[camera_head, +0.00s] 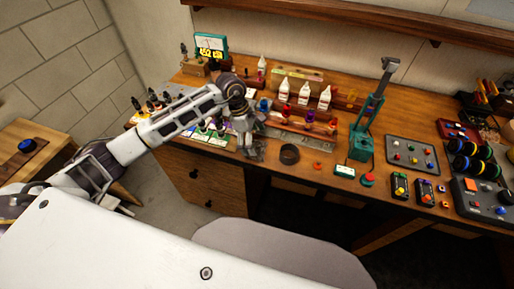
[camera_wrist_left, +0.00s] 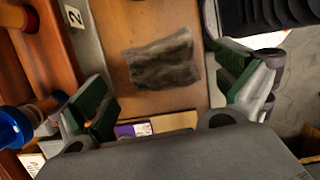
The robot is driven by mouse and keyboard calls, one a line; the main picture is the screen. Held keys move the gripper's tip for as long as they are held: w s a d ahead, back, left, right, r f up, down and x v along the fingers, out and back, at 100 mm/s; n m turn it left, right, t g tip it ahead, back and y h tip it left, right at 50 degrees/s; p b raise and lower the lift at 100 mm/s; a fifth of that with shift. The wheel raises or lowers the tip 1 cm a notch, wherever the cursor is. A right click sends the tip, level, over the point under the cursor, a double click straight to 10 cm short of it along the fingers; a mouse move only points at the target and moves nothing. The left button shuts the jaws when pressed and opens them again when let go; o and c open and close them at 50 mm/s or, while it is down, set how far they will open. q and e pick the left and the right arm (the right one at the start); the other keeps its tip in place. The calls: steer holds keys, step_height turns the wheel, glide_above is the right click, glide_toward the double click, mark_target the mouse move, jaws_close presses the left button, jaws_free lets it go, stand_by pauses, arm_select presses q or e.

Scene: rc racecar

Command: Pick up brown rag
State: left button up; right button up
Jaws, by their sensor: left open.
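The brown rag (camera_wrist_left: 163,62) lies flat and slightly wrinkled on the wooden bench top in the left wrist view. My left gripper (camera_wrist_left: 168,88) is open, with one green-padded finger to the left of the rag and one to the right. The fingers look apart from the rag, and nothing is held between them. In the head view my left gripper (camera_head: 251,148) is over the front edge area of the bench. My right gripper is not in view.
White bottles (camera_head: 304,93), a teal press (camera_head: 362,140) and a grey button panel (camera_head: 412,156) are on the wooden bench. A grey chair seat (camera_head: 280,255) is in front.

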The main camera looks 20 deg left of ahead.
mark_target(257, 147)
arm_select(q)
steer(key=shift+p+x, duration=0.3)
steer(key=shift+x, duration=1.25)
steer(key=c, duration=0.9)
